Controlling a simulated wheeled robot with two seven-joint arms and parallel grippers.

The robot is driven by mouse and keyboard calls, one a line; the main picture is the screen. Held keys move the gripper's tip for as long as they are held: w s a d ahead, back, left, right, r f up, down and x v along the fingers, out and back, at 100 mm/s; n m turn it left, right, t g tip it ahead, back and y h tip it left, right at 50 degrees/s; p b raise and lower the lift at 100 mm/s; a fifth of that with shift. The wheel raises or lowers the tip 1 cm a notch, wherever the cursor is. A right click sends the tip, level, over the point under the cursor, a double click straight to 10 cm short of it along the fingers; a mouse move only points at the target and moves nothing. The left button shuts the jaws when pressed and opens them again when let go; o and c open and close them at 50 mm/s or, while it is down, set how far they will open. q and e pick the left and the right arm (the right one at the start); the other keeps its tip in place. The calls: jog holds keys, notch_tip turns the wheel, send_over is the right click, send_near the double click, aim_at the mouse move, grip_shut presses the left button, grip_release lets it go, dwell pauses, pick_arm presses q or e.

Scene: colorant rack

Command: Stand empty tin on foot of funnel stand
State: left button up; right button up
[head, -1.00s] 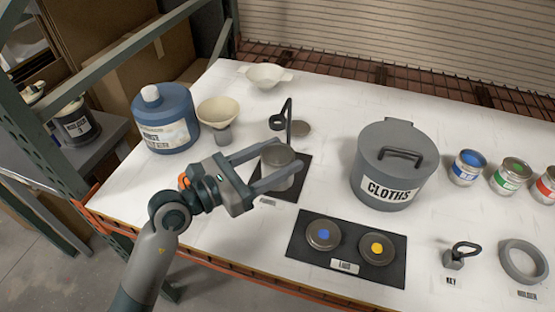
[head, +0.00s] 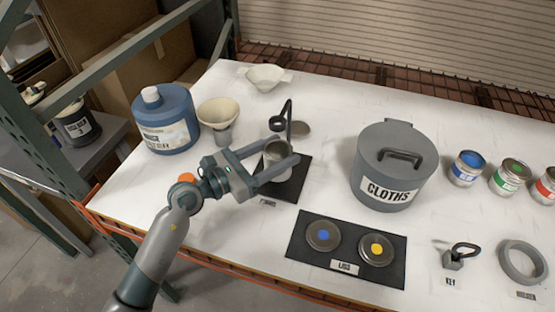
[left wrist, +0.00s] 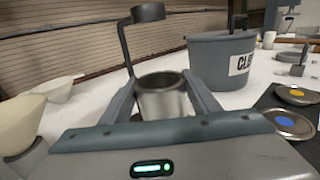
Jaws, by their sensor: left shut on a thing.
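My left gripper (head: 279,157) is shut on the grey metal tin (head: 276,149). The tin is upright with its open, empty top showing, and it also shows between the fingers in the left wrist view (left wrist: 163,102). The funnel stand (head: 289,118) has a thin dark post and a ring at its top. In the left wrist view the stand's ring (left wrist: 148,13) is above and a little left of the tin, with its post behind it. I cannot tell whether the tin touches what is below.
A dark mat (head: 287,188) lies beneath the gripper. A cream funnel (head: 218,112) and a blue jug (head: 167,120) stand to the left. A grey cloths bin (head: 394,165) stands to the right. A mat with two lids (head: 300,248) lies in front.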

pick_arm(q)
jog(key=shift+f, duration=1.45)
pick_arm(e)
jog(key=shift+a, duration=0.25)
pick_arm(q)
jog(key=shift+f, duration=0.15)
pick_arm(e)
jog(key=shift+f, duration=0.15)
pick_arm(q)
jog(key=o, duration=1.1)
pick_arm(e)
jog(key=shift+d, duration=0.1)
jog(key=shift+d, duration=0.15)
pick_arm(q)
jog(key=b+v, duration=0.3)
jog(key=v, duration=0.5)
jog(key=b+v, duration=0.1)
jog(key=v, duration=0.2)
jog(key=shift+a, duration=0.2)
jog(key=shift+s+a+r, duration=0.25)
pick_arm(e)
jog(key=w+a+f+t, duration=0.2)
jog(key=w+a, duration=0.1)
jog(key=w, duration=0.4)
jog(key=shift+w+y, duration=0.15)
jog(key=shift+y, duration=0.15)
